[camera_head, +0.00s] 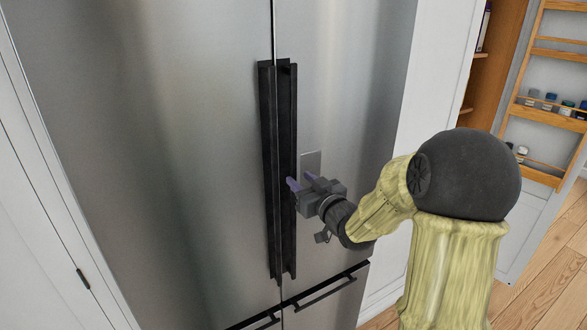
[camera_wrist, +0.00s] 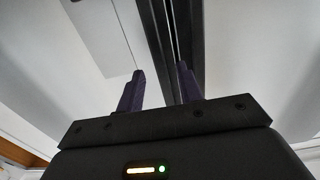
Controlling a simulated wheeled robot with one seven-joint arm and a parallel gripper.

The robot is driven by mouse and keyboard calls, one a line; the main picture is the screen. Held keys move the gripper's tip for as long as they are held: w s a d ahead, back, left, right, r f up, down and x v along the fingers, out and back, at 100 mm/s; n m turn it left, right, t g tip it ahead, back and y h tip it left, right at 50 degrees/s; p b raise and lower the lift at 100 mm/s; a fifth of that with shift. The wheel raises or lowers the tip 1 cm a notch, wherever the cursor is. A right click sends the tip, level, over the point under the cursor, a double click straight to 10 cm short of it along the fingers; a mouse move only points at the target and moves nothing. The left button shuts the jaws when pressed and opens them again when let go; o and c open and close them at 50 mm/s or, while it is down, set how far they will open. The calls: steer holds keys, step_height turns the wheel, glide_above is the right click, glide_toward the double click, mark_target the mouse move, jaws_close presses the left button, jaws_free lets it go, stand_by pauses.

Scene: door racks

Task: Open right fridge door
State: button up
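The right fridge door (camera_head: 345,80) is brushed steel and looks shut, flush with the left door (camera_head: 150,130). Its long dark vertical handle (camera_head: 289,110) stands beside the left door's matching handle (camera_head: 267,140). My gripper (camera_head: 300,183) is at the lower half of the right handle, coming from the right. In the wrist view its two purple fingers (camera_wrist: 160,72) are apart. A dark handle bar (camera_wrist: 160,35) shows between them and behind the finger on the right of that picture. I cannot tell whether a finger touches the handle.
Below are drawers with dark horizontal handles (camera_head: 325,287). A small grey plate (camera_head: 311,163) is on the right door behind my gripper. A white cabinet panel (camera_head: 440,70) and an open door rack with jars (camera_head: 550,110) stand at right. Wooden floor (camera_head: 555,270) shows at lower right.

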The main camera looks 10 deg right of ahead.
mark_target(295, 175)
steer(key=shift+p+x, duration=0.8)
steer(key=shift+x, duration=1.45)
jaws_close()
